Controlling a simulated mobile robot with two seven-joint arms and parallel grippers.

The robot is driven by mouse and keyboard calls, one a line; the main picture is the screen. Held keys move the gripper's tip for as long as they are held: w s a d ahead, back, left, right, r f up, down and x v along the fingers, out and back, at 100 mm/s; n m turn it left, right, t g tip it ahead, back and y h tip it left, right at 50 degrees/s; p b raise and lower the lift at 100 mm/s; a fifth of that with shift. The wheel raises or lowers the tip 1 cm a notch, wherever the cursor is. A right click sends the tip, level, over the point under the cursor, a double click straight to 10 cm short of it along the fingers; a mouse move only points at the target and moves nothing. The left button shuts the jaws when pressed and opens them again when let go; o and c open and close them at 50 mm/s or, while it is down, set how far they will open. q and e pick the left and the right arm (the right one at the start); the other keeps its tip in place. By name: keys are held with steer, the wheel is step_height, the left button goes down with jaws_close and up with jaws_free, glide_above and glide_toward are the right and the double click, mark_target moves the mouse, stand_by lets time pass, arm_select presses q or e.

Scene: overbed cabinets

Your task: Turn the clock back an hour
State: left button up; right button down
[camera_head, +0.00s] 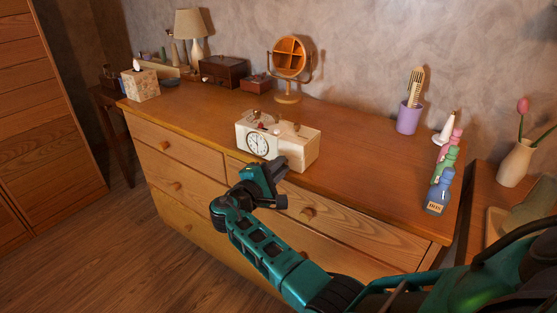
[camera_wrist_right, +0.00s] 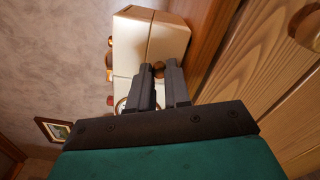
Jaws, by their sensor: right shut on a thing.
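The clock (camera_head: 306,148) is a cream box with a round white dial (camera_head: 258,145) on the left of its front. It stands upright on the dresser top near the front edge, and small knobs sit on its top. My right gripper (camera_head: 279,166) is at the clock's front, just right of the dial. In the right wrist view, the clock (camera_wrist_right: 146,42) is straight ahead, and the fingertips (camera_wrist_right: 161,70) are shut on a small brown knob (camera_wrist_right: 158,67) on its front. The fingers partly hide the knob and dial. My left gripper is not in view.
The dresser top (camera_head: 350,147) has free room right of the clock. A purple cup with a comb (camera_head: 408,118) and several bottles (camera_head: 439,190) stand at its right end. A round mirror stand (camera_head: 289,60), wooden box (camera_head: 223,71), lamp (camera_head: 191,27) and tissue box (camera_head: 141,85) stand behind.

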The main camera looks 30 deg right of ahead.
arm_select(q)
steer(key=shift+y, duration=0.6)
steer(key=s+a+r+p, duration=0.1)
steer(key=p, duration=0.2)
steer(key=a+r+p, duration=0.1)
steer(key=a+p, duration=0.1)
steer(key=p, duration=0.1)
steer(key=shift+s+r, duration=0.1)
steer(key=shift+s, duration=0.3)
arm_select(e)
steer(key=n, duration=1.1)
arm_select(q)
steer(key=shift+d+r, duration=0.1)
arm_select(e)
steer(key=c, duration=1.4)
jaws_free()
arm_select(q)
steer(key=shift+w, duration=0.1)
arm_select(e)
steer(key=shift+o, duration=0.2)
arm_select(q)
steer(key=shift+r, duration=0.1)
